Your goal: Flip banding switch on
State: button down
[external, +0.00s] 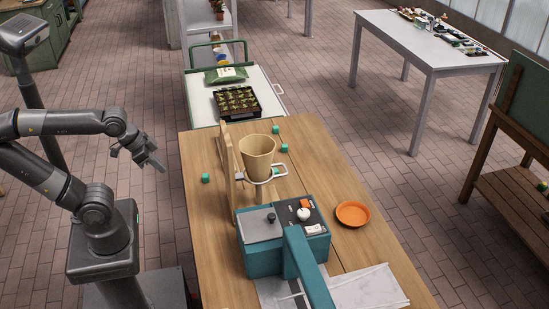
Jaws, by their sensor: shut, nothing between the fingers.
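A teal machine (262,262) stands on the wooden table. Its top has a grey plate with a black knob (271,217). A dark panel beside the plate carries an orange piece (305,203), a white round piece (303,213) and a white rectangular piece (313,229). I cannot tell which of these is the banding switch, or its position. A teal arm runs from the machine toward the front. My gripper (158,166) is shut and empty, in the air left of the table, well apart from the machine.
A tan pot (257,152) sits in a ring holder behind the machine, beside a wooden upright. Several small green cubes (205,178) lie on the table. An orange dish (353,213) is right of the machine. A cart (200,84) with a seedling tray stands behind.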

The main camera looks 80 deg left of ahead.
notch_tip(320, 180, up, 12)
jog(key=r, duration=0.1)
jog(key=w+d+r+m+g+h, duration=0.1)
jog(key=w+d+m+h, duration=0.1)
jog(key=w+d+m, duration=0.6)
jog(key=w+d+r+m+g+h, duration=0.1)
jog(key=w+d, duration=0.4)
jog(key=w, duration=0.7)
jog(key=w+d+f+m+g+h, duration=0.25)
jog(key=w+d+m, duration=0.4)
jog(key=w, duration=0.55)
jog(key=m+g+h, duration=0.1)
jog(key=m+h, duration=0.2)
jog(key=h, duration=0.1)
send_over(310, 232)
jog(key=a, duration=0.2)
jog(key=shift+n+y, duration=0.25)
jog(key=f, duration=1.3)
jog(key=shift+s+a+f, duration=0.15)
jog(key=shift+a+f, duration=0.05)
notch_tip(310, 232, down, 2)
jog(key=shift+a+f, duration=0.15)
jog(key=shift+f, duration=0.7)
jog(key=shift+f, duration=0.1)
